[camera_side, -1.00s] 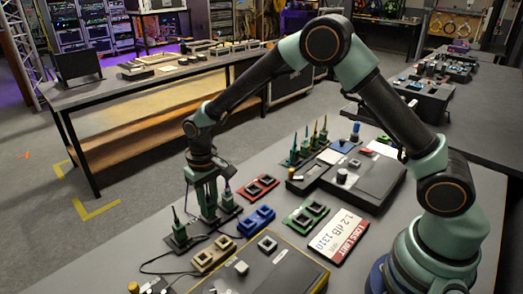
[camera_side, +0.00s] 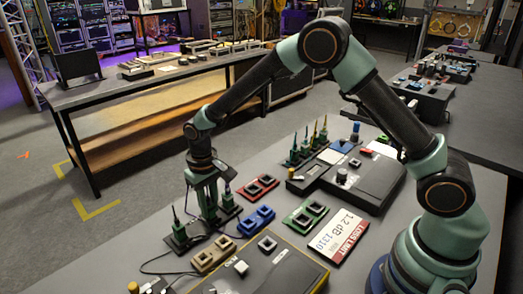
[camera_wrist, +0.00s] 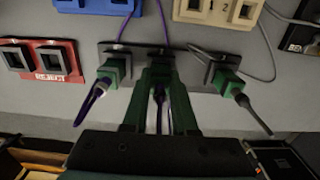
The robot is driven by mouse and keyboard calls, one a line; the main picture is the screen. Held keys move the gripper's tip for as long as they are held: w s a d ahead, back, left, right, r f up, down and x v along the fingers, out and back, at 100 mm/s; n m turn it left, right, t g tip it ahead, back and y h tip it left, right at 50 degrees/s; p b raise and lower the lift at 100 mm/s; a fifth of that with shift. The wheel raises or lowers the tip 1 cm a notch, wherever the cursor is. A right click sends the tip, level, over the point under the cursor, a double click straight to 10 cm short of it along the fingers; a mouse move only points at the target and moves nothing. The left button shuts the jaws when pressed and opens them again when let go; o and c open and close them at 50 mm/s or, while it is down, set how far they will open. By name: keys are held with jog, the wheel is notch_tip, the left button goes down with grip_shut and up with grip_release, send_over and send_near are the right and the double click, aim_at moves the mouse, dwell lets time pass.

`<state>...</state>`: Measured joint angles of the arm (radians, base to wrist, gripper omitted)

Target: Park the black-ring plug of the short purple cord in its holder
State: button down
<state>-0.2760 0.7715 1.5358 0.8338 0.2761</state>
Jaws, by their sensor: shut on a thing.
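My gripper (camera_wrist: 158,92) is shut on a green plug at the middle place of a grey holder strip (camera_wrist: 197,76), and the fingers hide most of this plug. I cannot tell how deep it sits, and no black ring shows clearly. A purple cord (camera_wrist: 162,22) runs up from near it in the wrist view. To the left, a green plug with a purple tail (camera_wrist: 90,102) stands in the strip. To the right, a green plug with a dark tail (camera_wrist: 238,90) stands in it. In the side view my gripper (camera_side: 208,208) is low over the strip (camera_side: 185,241).
Close by are a red two-socket block (camera_wrist: 45,62), a blue block (camera_side: 256,221), a tan block (camera_side: 213,255) and a green block (camera_side: 305,214). A yellow-edged box (camera_side: 290,265) lies at the front. Several upright plugs (camera_side: 306,148) stand farther back.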

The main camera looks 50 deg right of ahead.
jog(key=shift+f, duration=0.25)
dwell(0.6)
jog(key=c, duration=0.6)
grip_release()
jog(key=shift+r, duration=2.5)
jog(key=shift+r, duration=0.1)
jog(key=shift+r, duration=1.9)
